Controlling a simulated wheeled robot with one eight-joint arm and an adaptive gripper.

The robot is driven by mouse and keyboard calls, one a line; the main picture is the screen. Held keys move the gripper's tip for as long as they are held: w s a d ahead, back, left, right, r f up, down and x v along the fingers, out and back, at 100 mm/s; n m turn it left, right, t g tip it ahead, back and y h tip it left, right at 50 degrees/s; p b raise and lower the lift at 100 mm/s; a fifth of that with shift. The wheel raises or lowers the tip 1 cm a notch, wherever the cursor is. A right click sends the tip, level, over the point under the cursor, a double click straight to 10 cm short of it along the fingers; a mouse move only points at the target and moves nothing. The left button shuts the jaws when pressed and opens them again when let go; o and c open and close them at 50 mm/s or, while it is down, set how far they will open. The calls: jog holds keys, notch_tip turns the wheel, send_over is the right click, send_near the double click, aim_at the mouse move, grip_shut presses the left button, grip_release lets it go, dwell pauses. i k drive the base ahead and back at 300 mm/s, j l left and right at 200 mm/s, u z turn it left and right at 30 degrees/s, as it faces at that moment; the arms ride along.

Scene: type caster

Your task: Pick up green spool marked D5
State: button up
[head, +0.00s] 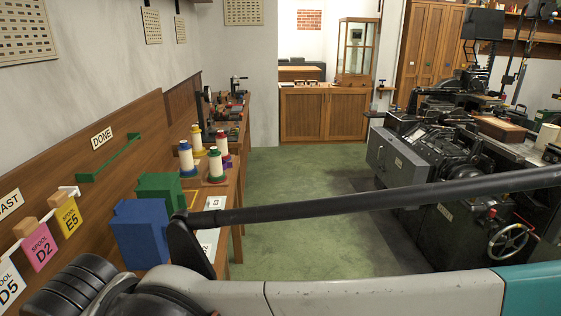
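A spool with green ends and a cream wound body (215,166) stands upright on a wooden base on the left bench. I cannot read a D5 mark on it. A white tag reading "SPOOL D5" (9,284) hangs at the lower left edge, apart from that spool. Parts of my arm cross the lower picture, but I cannot make out my gripper in this view.
Spools with blue (186,158) and red (222,145) ends stand near the green one. A green block (160,188) and a blue block (140,235) stand nearer. Pink D2 (40,248) and yellow E5 (69,218) tags hang left. A dark machine (430,150) stands right; green floor (300,190) lies between.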

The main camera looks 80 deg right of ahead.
aim_at(216, 174)
jog(key=l+z, duration=0.15)
jog(key=z, duration=0.8)
jog(key=j+z, duration=0.1)
jog(key=z, duration=0.25)
jog(key=k+j+z, duration=0.1)
jog(key=z, duration=0.3)
jog(key=k+j+z, duration=0.1)
jog(key=z, duration=0.25)
jog(key=i+l, duration=0.15)
jog(key=l, duration=0.2)
jog(key=i+l, duration=0.2)
jog(key=l, duration=0.2)
jog(key=i+l, duration=0.15)
jog(key=l, duration=0.2)
jog(key=i+l+u, duration=0.1)
jog(key=l, duration=0.25)
jog(key=i+l, duration=0.35)
jog(key=i, duration=0.15)
jog(key=i+l+u, duration=0.1)
jog(key=i+l, duration=0.25)
jog(key=i, duration=0.2)
jog(key=i+j, duration=0.65)
jog(key=j+u, duration=0.05)
jog(key=j, duration=0.05)
